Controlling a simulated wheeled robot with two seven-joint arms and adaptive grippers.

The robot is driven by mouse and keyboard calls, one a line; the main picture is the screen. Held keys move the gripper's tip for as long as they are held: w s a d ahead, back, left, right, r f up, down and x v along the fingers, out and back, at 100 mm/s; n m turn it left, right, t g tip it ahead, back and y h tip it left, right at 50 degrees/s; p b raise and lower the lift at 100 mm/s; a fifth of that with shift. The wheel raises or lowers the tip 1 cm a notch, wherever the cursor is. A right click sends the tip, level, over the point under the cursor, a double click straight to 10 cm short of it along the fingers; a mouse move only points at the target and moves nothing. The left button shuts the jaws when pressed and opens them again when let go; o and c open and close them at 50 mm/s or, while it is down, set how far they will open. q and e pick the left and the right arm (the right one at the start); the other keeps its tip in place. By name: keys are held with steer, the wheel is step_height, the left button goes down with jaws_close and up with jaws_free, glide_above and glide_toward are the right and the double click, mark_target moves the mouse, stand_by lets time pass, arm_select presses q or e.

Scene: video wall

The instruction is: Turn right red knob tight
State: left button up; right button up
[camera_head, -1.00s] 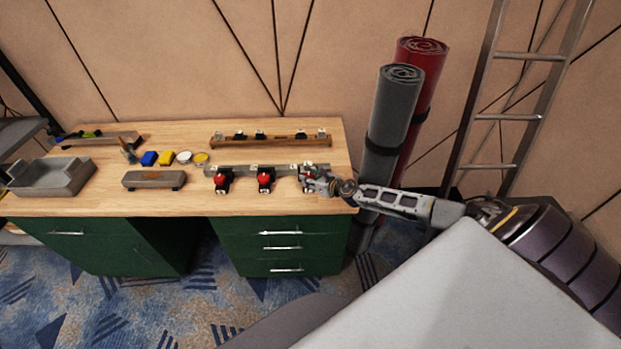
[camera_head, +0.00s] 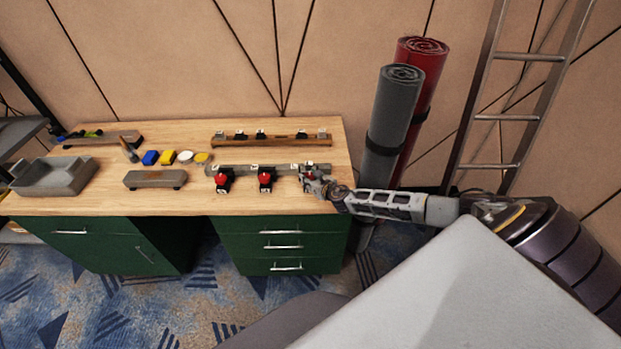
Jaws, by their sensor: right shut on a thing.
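A grey bar (camera_head: 240,168) with red knobs lies near the front right of the wooden table. The left red knob (camera_head: 222,179) and the middle red knob (camera_head: 265,177) stand in plain view on black holders. My right gripper (camera_head: 309,178) reaches in from the right and is shut on the right red knob at the bar's right end. The gripper hides nearly all of that knob, so its angle cannot be read. My left gripper is not in view.
A second bar (camera_head: 290,141) lies behind on the table (camera_head: 200,203). A grey tray (camera_head: 50,186), a grey block (camera_head: 155,180) and small blue and yellow items lie left. Rolled mats (camera_head: 385,120) and a ladder (camera_head: 490,117) stand at the right.

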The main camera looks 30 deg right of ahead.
steer(key=shift+m+h, duration=0.3)
steer(key=shift+h, duration=0.1)
steer(key=shift+w+a+m+g+h+p, duration=0.15)
steer(key=shift+m+g+h, duration=0.35)
steer(key=shift+m+h, duration=0.8)
steer(key=shift+s+a+m+g+h+p, duration=0.15)
steer(key=shift+m+g+h, duration=0.35)
steer(key=shift+m+h, duration=0.8)
steer(key=m+h, duration=0.1)
steer(key=m+g+h, duration=0.1)
steer(key=g+h, duration=0.1)
steer(key=shift+w+a+m, duration=0.2)
steer(key=shift+w+m, duration=0.05)
steer(key=shift+m, duration=0.15)
steer(key=shift+m+g+h, duration=0.7)
steer(key=shift+m+g, duration=0.2)
steer(key=m+g, duration=0.1)
steer(key=m+g+h+b, duration=0.1)
steer(key=m+g+b, duration=0.1)
steer(key=shift+w+a+f+h, duration=0.1)
steer(key=shift+w+h, duration=0.15)
steer(key=shift+h, duration=0.15)
steer(key=shift+w+m+g+h+b, duration=0.1)
steer(key=shift+m+g+h+b, duration=0.4)
steer(key=shift+m+g+b, duration=1.45)
